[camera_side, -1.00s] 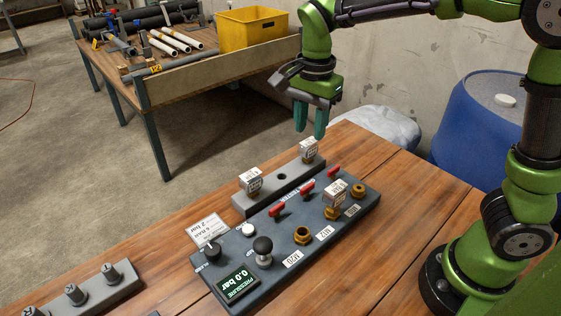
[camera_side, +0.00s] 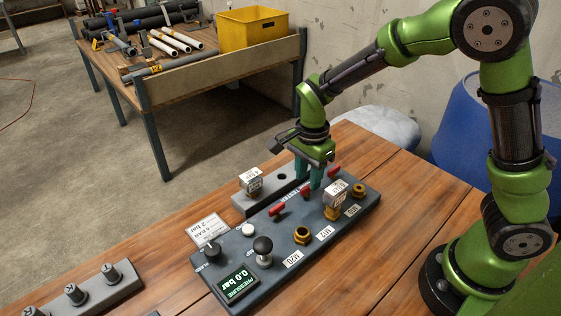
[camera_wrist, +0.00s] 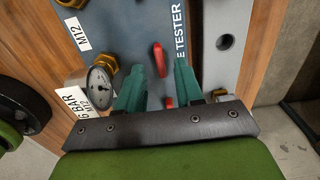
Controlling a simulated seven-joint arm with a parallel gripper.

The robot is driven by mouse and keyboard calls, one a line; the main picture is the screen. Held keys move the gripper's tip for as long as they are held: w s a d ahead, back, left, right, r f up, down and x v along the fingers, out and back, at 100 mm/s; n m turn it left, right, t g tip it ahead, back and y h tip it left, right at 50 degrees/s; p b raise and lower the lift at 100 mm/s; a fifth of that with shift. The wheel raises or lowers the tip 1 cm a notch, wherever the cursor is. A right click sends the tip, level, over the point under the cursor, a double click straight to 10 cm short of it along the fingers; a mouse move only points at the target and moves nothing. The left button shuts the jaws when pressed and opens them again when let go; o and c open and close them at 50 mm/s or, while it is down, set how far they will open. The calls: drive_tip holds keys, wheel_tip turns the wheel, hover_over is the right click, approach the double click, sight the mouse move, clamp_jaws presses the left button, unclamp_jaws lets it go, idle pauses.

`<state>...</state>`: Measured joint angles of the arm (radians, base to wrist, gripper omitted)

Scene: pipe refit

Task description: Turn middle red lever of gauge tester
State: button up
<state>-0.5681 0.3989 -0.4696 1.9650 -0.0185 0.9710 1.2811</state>
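The gauge tester (camera_side: 275,280) is a grey panel on the wooden bench. In the side view its three red levers show: the near one (camera_side: 278,209), the middle one (camera_side: 304,192) and the far one (camera_side: 333,171). My gripper (camera_side: 310,181) is low over the panel, its teal fingers close to the middle lever. In the wrist view, my gripper (camera_wrist: 160,76) is open, with a red lever (camera_wrist: 159,58), apparently the middle one, in line with the gap near the fingertips. Another red lever (camera_wrist: 168,102) shows between the fingers. Contact cannot be told.
A gauge (camera_side: 335,203) stands in a brass fitting beside the middle lever. A grey holder block (camera_side: 240,207) with another gauge (camera_side: 251,181) lies along the panel's back. A black knob (camera_side: 263,246) and an empty brass fitting (camera_side: 302,235) are nearer. Bare bench (camera_side: 400,260) lies to the right.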

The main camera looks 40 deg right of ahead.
sight(307, 191)
drive_tip(key=shift+f, duration=1.2)
clamp_jaws()
